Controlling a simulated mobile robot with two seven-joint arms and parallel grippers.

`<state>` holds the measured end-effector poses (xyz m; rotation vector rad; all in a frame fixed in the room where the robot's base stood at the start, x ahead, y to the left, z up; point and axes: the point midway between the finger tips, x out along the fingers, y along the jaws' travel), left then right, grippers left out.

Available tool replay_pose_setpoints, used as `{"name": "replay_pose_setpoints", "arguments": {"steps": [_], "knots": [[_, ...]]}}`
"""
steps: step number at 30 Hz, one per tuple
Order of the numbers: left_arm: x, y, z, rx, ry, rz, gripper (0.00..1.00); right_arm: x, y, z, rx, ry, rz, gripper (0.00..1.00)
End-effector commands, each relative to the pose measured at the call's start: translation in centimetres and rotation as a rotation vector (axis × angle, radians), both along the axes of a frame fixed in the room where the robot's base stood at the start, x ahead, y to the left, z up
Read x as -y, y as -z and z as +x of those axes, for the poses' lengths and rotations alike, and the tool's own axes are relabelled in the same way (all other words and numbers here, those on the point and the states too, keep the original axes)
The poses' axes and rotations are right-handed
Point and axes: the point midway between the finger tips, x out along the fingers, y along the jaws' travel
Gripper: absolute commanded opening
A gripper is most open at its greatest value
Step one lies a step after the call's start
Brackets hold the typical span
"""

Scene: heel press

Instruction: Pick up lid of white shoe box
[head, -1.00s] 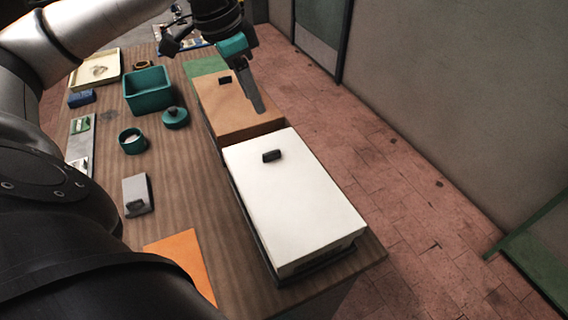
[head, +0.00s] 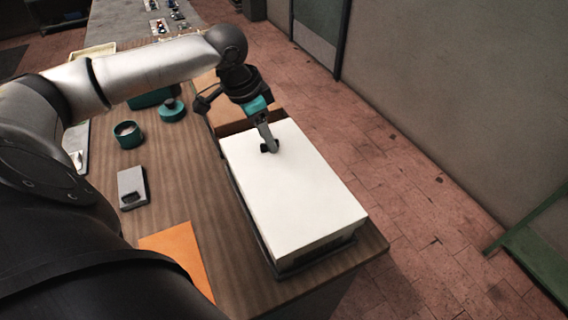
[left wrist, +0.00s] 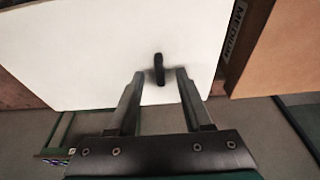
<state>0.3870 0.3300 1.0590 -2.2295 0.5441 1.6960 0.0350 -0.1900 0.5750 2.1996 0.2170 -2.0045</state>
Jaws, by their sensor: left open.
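The white shoe box (head: 285,195) stands at the near right end of the wooden table with its white lid on. A small dark knob (head: 263,148) sits on the lid near its far end, partly hidden by a finger in the head view. My left gripper (head: 270,145) is over the knob. In the left wrist view the knob (left wrist: 159,69) shows just beyond and between the two open fingertips (left wrist: 160,74) over the white lid (left wrist: 100,50). Whether the fingers touch the lid cannot be told. My right gripper is not seen.
A brown box (head: 236,127) stands directly behind the white one. To the left are a grey block (head: 132,187), an orange sheet (head: 182,258), a teal cup (head: 128,135) and a teal lidded pot (head: 172,109). The right table edge drops to a tiled floor.

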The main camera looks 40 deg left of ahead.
Motion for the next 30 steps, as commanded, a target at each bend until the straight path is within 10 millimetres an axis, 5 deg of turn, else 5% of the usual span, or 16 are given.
{"name": "replay_pose_setpoints", "arguments": {"steps": [10, 24, 30], "knots": [[0.13, 0.98, 0.27, 0.001, 0.000, 0.000, 0.50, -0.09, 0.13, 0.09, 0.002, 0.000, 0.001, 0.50], [0.14, 0.94, 0.28, 0.001, 0.000, 0.000, 0.00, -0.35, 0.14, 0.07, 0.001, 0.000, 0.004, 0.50], [0.14, 0.92, 0.29, 0.001, 0.000, 0.000, 0.00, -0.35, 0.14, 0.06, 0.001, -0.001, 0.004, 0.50]]}}
